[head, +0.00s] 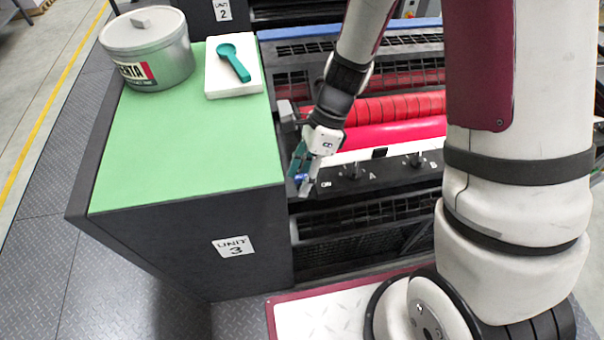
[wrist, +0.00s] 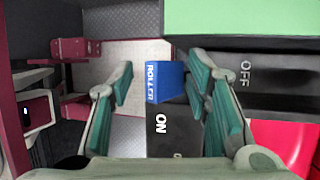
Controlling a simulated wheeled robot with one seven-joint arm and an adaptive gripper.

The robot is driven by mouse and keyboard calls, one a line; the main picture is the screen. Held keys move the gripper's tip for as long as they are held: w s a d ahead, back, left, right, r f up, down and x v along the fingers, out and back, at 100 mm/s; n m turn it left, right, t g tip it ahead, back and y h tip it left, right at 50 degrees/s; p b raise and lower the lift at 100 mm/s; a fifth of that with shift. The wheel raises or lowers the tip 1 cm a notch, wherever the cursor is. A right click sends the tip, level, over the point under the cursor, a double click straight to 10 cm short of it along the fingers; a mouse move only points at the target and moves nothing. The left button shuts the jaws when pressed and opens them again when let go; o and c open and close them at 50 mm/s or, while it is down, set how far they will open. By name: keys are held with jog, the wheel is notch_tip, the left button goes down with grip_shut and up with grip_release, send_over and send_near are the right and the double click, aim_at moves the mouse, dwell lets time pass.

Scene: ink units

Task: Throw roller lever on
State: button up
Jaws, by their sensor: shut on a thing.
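The roller lever has a blue handle marked ROLLER (wrist: 165,82), seen between my teal fingers in the wrist view. A small patch of blue handle (head: 302,178) shows in the head view at the left end of the press. My gripper (wrist: 160,90) is shut on the handle; its right finger lies close against it, and the left finger's contact is not clear. The handle is beside the ON mark (wrist: 160,124), away from the OFF mark (wrist: 246,72). The lever's lower part is hidden. My gripper (head: 304,174) also shows in the head view.
The green-topped cabinet of unit 3 (head: 190,150) stands left of the press, with a grey ink can (head: 150,65) and a teal scoop (head: 235,62) on a white pad. Red rollers (head: 400,130) lie right of my gripper. Small black knobs (head: 354,170) stand in front of them.

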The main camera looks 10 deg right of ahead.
jog(key=v, duration=1.1)
jog(key=shift+r, duration=0.35)
jog(key=shift+w+d, duration=0.1)
jog(key=s+d+r+n+t+h, duration=0.2)
jog(key=s+r+n, duration=0.4)
jog(key=r+n, duration=0.3)
jog(key=s+d+r+n+t+h, duration=0.2)
jog(key=s+d+r+n+t, duration=0.2)
jog(key=r+n, duration=0.5)
jog(key=shift+s+d+r+n+t+h, duration=0.25)
jog(key=shift+s+t, duration=0.95)
jog(key=shift+s, duration=0.65)
